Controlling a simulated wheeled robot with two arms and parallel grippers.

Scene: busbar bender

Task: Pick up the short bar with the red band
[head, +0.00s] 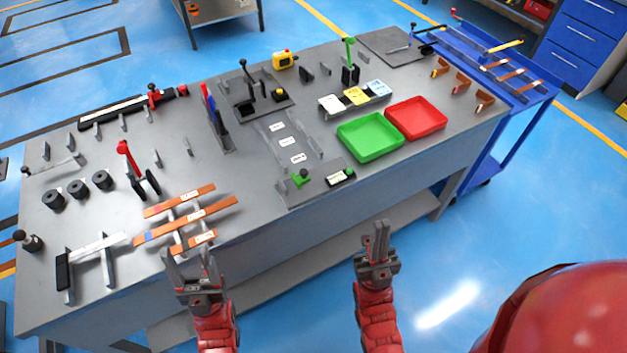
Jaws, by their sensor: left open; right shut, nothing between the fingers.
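Three copper bars lie on a grey rack at the left front of the bench: a longer bar (165,207) at the back, a long bar with a blue band (170,230) in the middle, and a short bar (207,237) nearest me. The short bar has a pale label; its band is too small to make out surely. My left gripper (190,262) is open and empty, its fingertips just in front of and below the short bar in the picture. I cannot tell whether they touch it. My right gripper (379,234) is shut and empty, in front of the bench edge.
The grey bench (240,215) carries a red-handled clamp (128,158), black rollers (78,188), a measuring stand (100,248), a green tray (370,138) and a red tray (416,118). A blue cart (535,92) stands at the right. Floor before the bench is free.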

